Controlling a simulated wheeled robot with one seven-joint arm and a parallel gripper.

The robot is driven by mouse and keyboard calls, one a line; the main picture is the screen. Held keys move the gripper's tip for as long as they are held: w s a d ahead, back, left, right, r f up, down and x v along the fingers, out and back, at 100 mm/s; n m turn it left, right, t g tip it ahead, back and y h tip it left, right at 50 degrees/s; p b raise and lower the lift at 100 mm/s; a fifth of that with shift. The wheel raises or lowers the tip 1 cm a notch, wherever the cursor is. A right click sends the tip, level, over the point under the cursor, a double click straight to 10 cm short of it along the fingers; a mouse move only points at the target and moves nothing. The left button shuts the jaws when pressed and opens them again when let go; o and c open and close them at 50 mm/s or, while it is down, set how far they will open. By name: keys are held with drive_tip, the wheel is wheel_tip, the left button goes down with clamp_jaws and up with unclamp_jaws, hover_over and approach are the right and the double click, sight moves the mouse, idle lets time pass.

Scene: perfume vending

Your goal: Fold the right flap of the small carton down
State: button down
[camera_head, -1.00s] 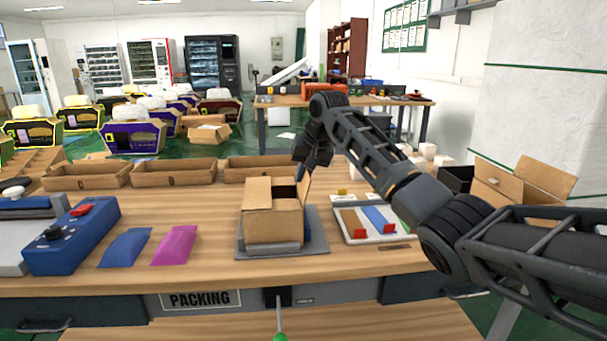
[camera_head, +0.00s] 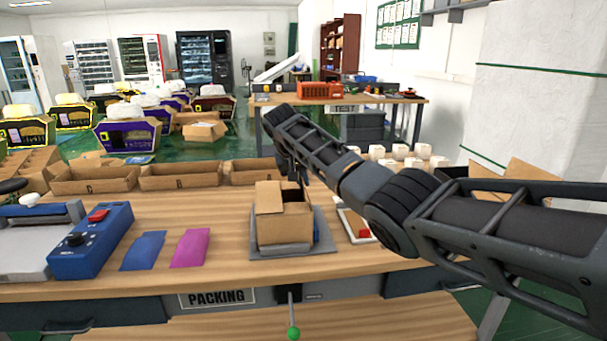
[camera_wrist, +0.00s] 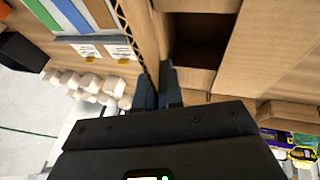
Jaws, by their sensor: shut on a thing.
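The small open-topped cardboard carton (camera_head: 285,228) stands on a grey plate (camera_head: 327,238) on the wooden table. Its left flap (camera_head: 269,197) lies partly over the top. The dark opening (camera_wrist: 198,40) shows in the wrist view. My gripper (camera_head: 300,180) is at the carton's back right top. In the wrist view, my two fingertips (camera_wrist: 160,80) are close together, shut on the right flap (camera_wrist: 140,25), whose corrugated edge runs up from between them. The flap still stands up from the opening there. My arm and gripper mostly hide this flap in the head view.
Blue (camera_head: 143,251) and pink (camera_head: 190,248) packets lie to the left. Open cardboard trays (camera_head: 180,176) line the back edge. White cubes (camera_head: 400,152) stand behind my arm.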

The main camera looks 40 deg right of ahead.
drive_tip(key=g+h+b, duration=0.1)
drive_tip(key=h+b, duration=0.1)
drive_tip(key=w+a+f+n+g+h+b, duration=0.1)
drive_tip(key=h+b, duration=0.1)
drive_tip(key=b, duration=0.1)
drive_tip(key=a+f+g+h+b, duration=0.1)
drive_tip(key=h+b, duration=0.1)
drive_tip(key=b, duration=0.1)
drive_tip(key=shift+w+n, duration=0.2)
drive_tip(key=shift+n, duration=0.1)
drive_tip(key=shift+r, duration=0.1)
drive_tip(key=c, duration=1.3)
unclamp_jaws()
drive_tip(key=shift+c, duration=0.2)
drive_tip(key=shift+v, duration=3.9)
drive_tip(key=shift+w, duration=0.1)
